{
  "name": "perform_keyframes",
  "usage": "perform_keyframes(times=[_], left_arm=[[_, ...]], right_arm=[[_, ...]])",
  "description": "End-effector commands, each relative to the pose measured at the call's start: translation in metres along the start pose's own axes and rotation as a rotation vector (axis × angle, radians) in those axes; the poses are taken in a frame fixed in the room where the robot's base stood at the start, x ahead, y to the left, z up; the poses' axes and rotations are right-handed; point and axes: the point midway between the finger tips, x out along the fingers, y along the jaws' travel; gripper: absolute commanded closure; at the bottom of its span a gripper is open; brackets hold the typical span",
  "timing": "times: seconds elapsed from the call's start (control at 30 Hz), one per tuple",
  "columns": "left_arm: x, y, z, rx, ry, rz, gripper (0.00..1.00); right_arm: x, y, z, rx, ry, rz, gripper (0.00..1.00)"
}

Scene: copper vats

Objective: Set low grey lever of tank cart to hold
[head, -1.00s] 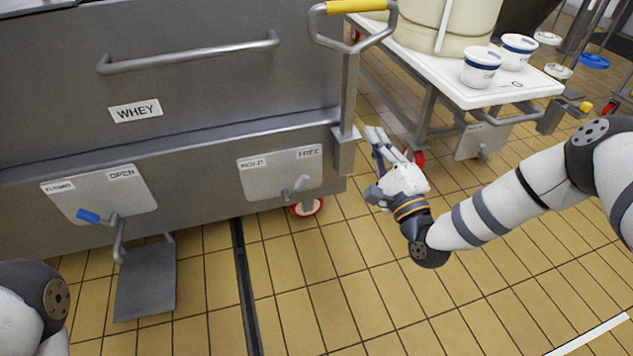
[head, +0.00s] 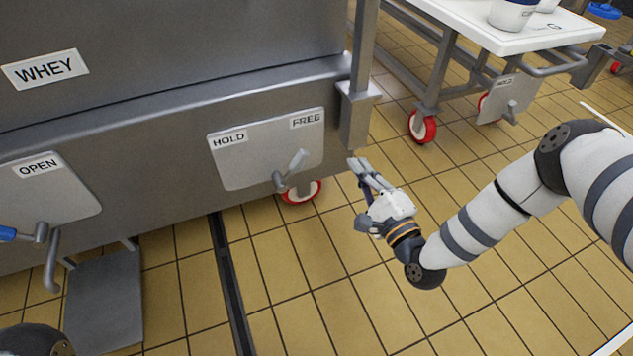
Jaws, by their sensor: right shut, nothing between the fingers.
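The tank cart (head: 150,125) is a large grey metal vat with a WHEY label. Low on its right side is a light plate (head: 235,168) marked HOLD at left and FREE at right. The grey lever (head: 291,168) on that plate tilts up to the right, toward FREE. My right gripper (head: 362,171) is shut and empty, to the right of the lever and apart from it, its fingers pointing up and left. My left gripper is out of view; only a bit of my left arm shows at the bottom left.
A second plate marked OPEN (head: 40,198) with a blue-tipped handle (head: 10,234) is at left, above a grey pedal (head: 104,298). A red-rimmed caster (head: 301,192) sits under the tank. A white-topped cart (head: 505,32) stands at upper right.

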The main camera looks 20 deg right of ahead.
Motion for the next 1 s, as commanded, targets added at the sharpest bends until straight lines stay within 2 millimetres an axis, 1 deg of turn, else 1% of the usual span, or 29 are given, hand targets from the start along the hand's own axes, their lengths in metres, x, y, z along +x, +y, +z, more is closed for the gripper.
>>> perform_keyframes(times=[0.03, 0.1, 0.2, 0.27, 0.57, 0.67, 0.77, 1.0], left_arm=[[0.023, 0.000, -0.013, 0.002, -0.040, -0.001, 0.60], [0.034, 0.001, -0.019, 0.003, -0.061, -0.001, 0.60], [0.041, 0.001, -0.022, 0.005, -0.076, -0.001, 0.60], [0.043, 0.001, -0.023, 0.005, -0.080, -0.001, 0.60], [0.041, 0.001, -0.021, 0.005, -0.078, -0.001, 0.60], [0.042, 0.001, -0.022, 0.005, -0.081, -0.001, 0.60], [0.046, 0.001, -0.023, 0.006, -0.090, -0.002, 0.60], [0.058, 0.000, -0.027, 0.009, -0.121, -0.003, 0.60]], right_arm=[[-0.007, 0.046, -0.020, 0.003, 0.015, 0.033, 1.00], [-0.010, 0.068, -0.029, 0.004, 0.022, 0.049, 1.00], [-0.013, 0.083, -0.035, 0.005, 0.026, 0.059, 1.00], [-0.013, 0.086, -0.037, 0.006, 0.027, 0.061, 1.00], [-0.012, 0.082, -0.035, 0.005, 0.026, 0.058, 1.00], [-0.007, 0.083, -0.035, 0.005, 0.026, 0.057, 1.00], [0.007, 0.085, -0.036, 0.006, 0.026, 0.057, 1.00], [0.059, 0.090, -0.038, 0.005, 0.026, 0.057, 1.00]])
